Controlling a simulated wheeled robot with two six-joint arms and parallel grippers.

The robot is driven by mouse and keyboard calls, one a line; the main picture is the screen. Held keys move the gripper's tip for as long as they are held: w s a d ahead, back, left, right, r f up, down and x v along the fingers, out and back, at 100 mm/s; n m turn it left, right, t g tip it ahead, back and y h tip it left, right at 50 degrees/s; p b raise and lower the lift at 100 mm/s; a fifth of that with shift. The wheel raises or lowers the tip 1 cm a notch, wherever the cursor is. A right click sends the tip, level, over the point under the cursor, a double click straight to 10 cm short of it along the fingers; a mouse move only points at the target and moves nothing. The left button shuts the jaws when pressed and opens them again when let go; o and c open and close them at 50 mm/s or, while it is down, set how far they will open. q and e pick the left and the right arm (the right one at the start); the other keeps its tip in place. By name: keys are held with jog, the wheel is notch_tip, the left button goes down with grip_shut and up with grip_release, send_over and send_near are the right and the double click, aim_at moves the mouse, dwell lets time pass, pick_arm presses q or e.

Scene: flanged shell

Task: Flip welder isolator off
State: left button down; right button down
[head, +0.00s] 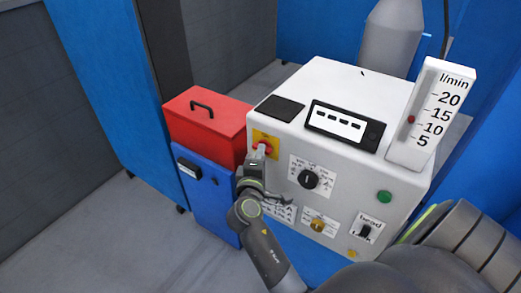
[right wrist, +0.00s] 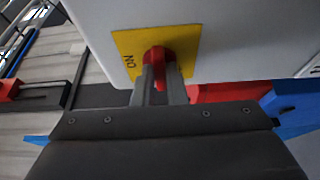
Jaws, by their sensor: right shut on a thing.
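The white welder (head: 338,100) fills the middle of the head view. Its isolator is a red rotary knob (head: 263,148) on a yellow plate (head: 266,136), at the upper left of the front panel. My right gripper (head: 261,153) reaches up to it from below. In the right wrist view, the gripper's two fingers (right wrist: 160,84) are shut on the red knob (right wrist: 158,53), one on each side of its grip. The word ON shows on the plate (right wrist: 190,40) left of the knob; any other label is hidden. My left gripper is not in view.
A red toolbox (head: 205,128) sits on a blue cabinet (head: 215,195) close left of the welder. The panel also has a black dial (head: 308,180), a green button (head: 384,197) and a lower switch (head: 365,231). A flow gauge (head: 432,115) and grey cylinder (head: 391,38) stand right and behind.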

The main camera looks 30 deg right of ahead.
dwell(0.4)
jog(key=c, duration=1.5)
grip_release()
jog(key=shift+o, duration=0.2)
jog(key=shift+f, duration=0.1)
